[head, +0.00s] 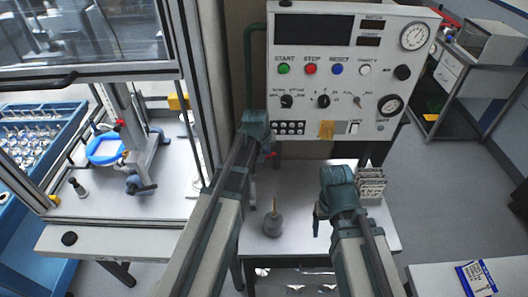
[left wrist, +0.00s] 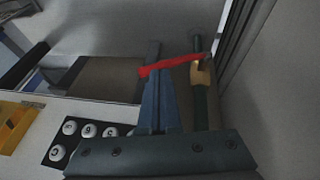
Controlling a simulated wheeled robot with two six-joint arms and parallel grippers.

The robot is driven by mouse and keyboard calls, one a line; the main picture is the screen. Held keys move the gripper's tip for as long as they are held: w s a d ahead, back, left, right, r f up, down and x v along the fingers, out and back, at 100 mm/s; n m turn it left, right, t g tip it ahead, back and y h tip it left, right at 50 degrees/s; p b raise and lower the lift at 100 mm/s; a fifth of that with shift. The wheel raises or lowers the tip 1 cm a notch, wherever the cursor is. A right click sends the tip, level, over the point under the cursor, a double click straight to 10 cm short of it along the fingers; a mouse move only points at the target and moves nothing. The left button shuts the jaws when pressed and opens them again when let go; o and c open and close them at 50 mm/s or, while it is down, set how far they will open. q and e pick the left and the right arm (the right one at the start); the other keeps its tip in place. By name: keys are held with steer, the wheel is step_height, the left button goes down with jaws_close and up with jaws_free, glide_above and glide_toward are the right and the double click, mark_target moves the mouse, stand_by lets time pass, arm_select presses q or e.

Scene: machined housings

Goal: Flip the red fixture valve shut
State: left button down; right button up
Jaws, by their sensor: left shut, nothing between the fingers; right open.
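The red valve lever (left wrist: 175,63) shows in the left wrist view, slanting slightly up to the right, across the line of the green pipe. Its right end meets a brass-yellow valve body (left wrist: 203,76) on that pipe (left wrist: 200,110). My left gripper (left wrist: 156,62) is shut and empty; the lever's free left part crosses its fingers near their tips. I cannot tell if they touch. In the head view a small red bit (head: 270,154) shows beside my left gripper (head: 256,124), which hides most of the valve. My right gripper (head: 338,180) is open, above the small table.
The control panel (head: 340,75) with buttons and gauges stands behind both grippers. A grey oil can (head: 272,222) and a rack of plates (head: 370,184) stand on the small table (head: 290,240). A framed machine enclosure (head: 120,180) is at left.

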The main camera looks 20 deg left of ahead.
stand_by(0.3)
arm_select(q)
steer(key=shift+w+d+f+m+g+y+b, duration=0.2)
steer(key=shift+d+f+y+b, duration=0.3)
steer(key=shift+f+y+b, duration=0.2)
steer(key=shift+w+d+f+m+g+y+b, duration=0.1)
steer(key=shift+d+f+m+g+y+b, duration=0.1)
steer(key=shift+d+f+y+b, duration=0.4)
steer(key=shift+w+d+f+m+g+y+b, duration=0.15)
steer(key=shift+d+f+y+b, duration=0.25)
steer(key=shift+f+y+b, duration=0.4)
steer(key=shift+r, duration=0.2)
